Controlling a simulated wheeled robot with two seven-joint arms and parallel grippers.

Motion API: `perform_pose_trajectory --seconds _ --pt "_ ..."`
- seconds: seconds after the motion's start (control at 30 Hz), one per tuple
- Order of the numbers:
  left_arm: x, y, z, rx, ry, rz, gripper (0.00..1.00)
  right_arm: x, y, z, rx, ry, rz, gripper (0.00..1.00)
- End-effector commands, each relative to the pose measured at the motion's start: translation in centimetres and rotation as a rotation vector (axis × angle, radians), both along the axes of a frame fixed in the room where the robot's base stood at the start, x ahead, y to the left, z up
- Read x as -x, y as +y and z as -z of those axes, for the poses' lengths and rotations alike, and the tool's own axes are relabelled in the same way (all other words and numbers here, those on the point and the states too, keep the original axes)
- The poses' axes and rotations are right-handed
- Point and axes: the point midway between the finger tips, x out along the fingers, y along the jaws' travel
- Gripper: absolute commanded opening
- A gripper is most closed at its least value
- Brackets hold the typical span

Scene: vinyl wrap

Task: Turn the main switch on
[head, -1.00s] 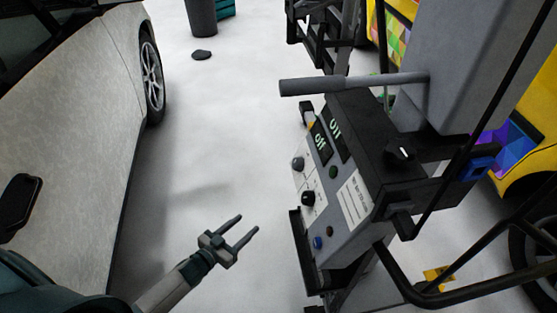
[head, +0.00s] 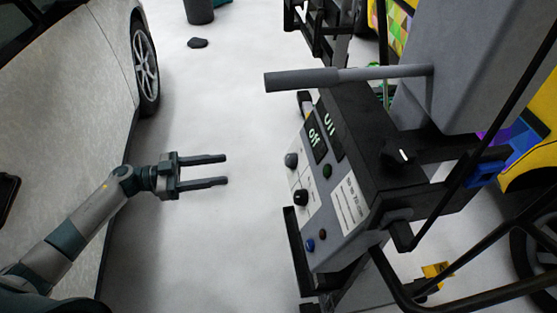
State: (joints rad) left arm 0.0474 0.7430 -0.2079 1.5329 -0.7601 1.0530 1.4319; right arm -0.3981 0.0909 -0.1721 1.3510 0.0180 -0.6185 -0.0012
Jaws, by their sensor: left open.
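The grey control box (head: 326,222) of the machine stands right of centre, tilted in the head view. Its face carries black knobs, small coloured buttons and two dark displays, one reading "Off" (head: 315,138). On the black side of the box is a rotary switch (head: 400,155) with a white mark; it looks like the main switch, but I cannot read a label. My left gripper (head: 226,170) is open and empty, its fingers pointing right toward the panel, with a clear gap between them. My right gripper is not in view.
A grey bar (head: 345,77) juts left above the control box. Black tubes and a frame stand around it at right. A light grey car (head: 75,120) fills the left, and a yellow car (head: 530,190) is behind at right. Open floor (head: 215,240) lies between.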

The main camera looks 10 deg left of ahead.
Motion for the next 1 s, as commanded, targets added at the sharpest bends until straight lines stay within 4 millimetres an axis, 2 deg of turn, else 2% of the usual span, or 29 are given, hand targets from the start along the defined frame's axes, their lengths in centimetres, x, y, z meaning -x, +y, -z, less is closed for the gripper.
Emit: perform_pose_trajectory --seconds 0.17,0.37,0.6,1.0 --pt "-0.2 -0.5 0.0 0.002 -0.001 -0.001 0.5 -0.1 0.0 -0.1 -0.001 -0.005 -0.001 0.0" --pt "-1.0 -2.2 -0.2 0.004 -0.002 -0.002 0.5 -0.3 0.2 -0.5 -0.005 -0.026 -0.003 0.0" --pt "-2.5 -5.9 -0.3 0.003 -0.002 -0.002 0.5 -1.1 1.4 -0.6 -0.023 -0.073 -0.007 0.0" --pt "-5.3 -12.5 -0.2 0.004 -0.002 -0.002 0.5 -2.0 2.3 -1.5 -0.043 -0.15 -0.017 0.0"
